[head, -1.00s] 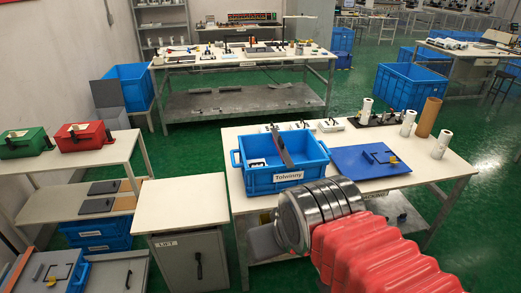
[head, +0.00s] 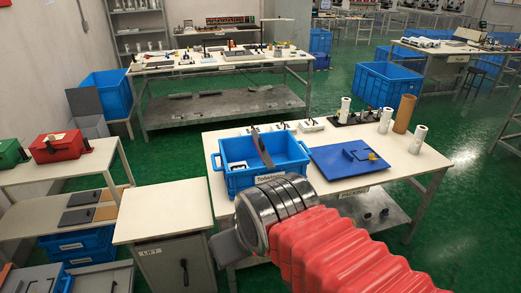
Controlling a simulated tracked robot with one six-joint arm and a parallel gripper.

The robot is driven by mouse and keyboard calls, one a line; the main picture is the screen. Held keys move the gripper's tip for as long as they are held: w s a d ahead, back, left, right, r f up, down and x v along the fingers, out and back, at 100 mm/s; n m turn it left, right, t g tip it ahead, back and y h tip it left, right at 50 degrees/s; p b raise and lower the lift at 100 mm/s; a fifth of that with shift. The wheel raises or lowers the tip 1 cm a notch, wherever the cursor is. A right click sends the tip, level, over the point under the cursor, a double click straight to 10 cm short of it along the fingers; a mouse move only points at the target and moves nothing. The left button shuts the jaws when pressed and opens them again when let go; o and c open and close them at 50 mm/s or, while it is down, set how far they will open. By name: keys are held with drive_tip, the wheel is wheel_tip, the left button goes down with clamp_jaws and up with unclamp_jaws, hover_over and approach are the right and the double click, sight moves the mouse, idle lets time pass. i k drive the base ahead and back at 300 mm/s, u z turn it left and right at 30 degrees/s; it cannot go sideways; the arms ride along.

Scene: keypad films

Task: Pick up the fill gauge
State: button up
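I cannot tell for sure which thing is the fill gauge. A long dark grey strip (head: 263,149) leans up out of the labelled blue bin (head: 236,183) on the near table, and a small white and black piece lies inside at its left. A blue board (head: 332,171) with a dark handle-like part and a small yellow piece lies right of the bin. My arm, in a red ribbed sleeve, reaches in from the lower right. The end of my gripper (head: 223,246) shows as a grey part in front of the near table; its fingertips are not clear. Nothing is visibly held.
White rolls (head: 386,121) and a brown tube (head: 404,113) stand on the near table's (head: 215,135) back right. A grey cabinet (head: 170,258) stands left of it. A shelf with red (head: 60,146) and green boxes is further left. Green floor is open behind the near table.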

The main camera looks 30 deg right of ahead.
sight(267, 161)
drive_tip(key=z, duration=0.05)
drive_tip(key=i, duration=1)
drive_tip(key=u, duration=0.05)
